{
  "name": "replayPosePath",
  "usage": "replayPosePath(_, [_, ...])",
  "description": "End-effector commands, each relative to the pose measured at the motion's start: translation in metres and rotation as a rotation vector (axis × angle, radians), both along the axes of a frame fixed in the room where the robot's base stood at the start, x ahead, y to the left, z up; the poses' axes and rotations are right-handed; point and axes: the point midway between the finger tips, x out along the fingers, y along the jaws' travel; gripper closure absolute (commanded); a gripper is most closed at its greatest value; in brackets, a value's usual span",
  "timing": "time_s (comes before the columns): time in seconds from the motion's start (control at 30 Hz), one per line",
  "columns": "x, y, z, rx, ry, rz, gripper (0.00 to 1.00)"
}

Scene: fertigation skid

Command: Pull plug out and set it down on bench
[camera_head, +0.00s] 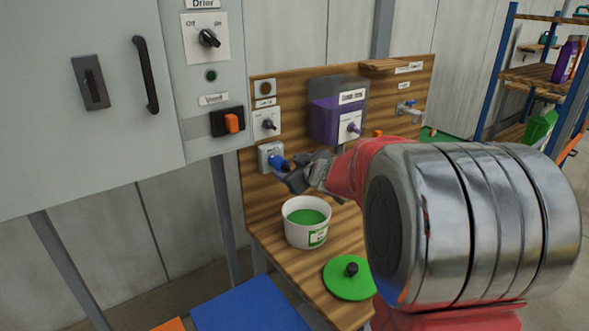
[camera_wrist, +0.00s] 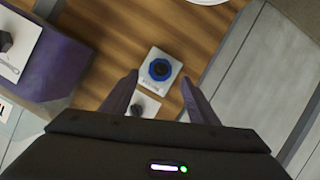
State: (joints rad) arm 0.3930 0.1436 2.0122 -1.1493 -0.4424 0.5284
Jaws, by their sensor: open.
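The blue plug (camera_head: 278,162) sits in a white socket plate (camera_head: 264,152) on the upright wooden board. In the wrist view the plug (camera_wrist: 160,69) shows end-on as a blue ring with a dark middle. My gripper (camera_head: 284,174) is at the plug in the head view, partly overlapping it. In the wrist view my gripper (camera_wrist: 159,82) is open, its two fingers apart on either side of the line to the plug. Whether the fingers touch the plug I cannot tell. The wooden bench (camera_head: 269,239) lies below the board.
A white tub of green contents (camera_head: 306,222) stands on the bench below my gripper. A green lid with a black knob (camera_head: 349,278) lies nearer the front. A purple tank (camera_head: 338,112) and a switch plate (camera_head: 266,122) are on the board. A grey cabinet (camera_head: 60,90) stands left.

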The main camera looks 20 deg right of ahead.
Motion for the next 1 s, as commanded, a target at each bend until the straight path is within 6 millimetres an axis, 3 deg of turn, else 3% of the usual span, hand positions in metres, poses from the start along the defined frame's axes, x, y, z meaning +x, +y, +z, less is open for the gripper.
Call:
replayPosePath(0.5, [0.051,0.002,-0.020,0.000,0.001,0.000,0.46])
replayPosePath(0.9, [0.056,0.002,-0.021,0.000,0.001,0.000,0.46])
replayPosePath(1.0, [0.056,0.002,-0.021,0.000,0.001,0.000,0.52])
